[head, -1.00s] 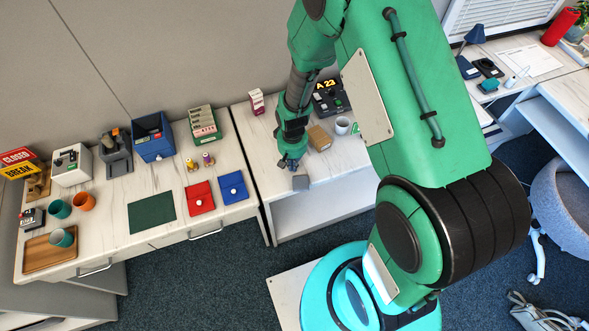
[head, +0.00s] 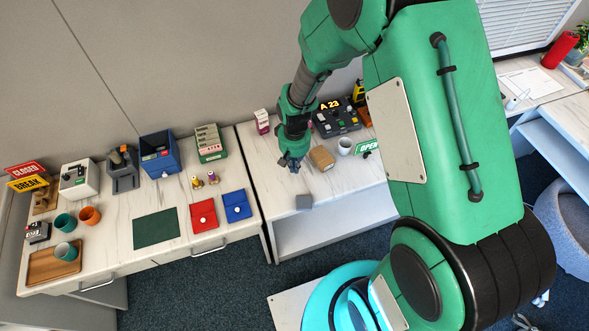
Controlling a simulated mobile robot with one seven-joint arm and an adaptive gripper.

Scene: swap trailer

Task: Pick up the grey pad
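The grey pad (head: 304,202) is a small flat grey block near the front left edge of the right-hand counter in the head view. My gripper (head: 292,167) is above that counter, behind the pad in the picture and a little to its left. The two look apart. The fingers point down and are small and dark, and I cannot tell how far they are open. I see nothing held in them.
A brown box (head: 322,158) and a white mug (head: 345,146) stand right of my gripper. A blue pouch (head: 236,205) lies on the left counter. Bare countertop surrounds the pad.

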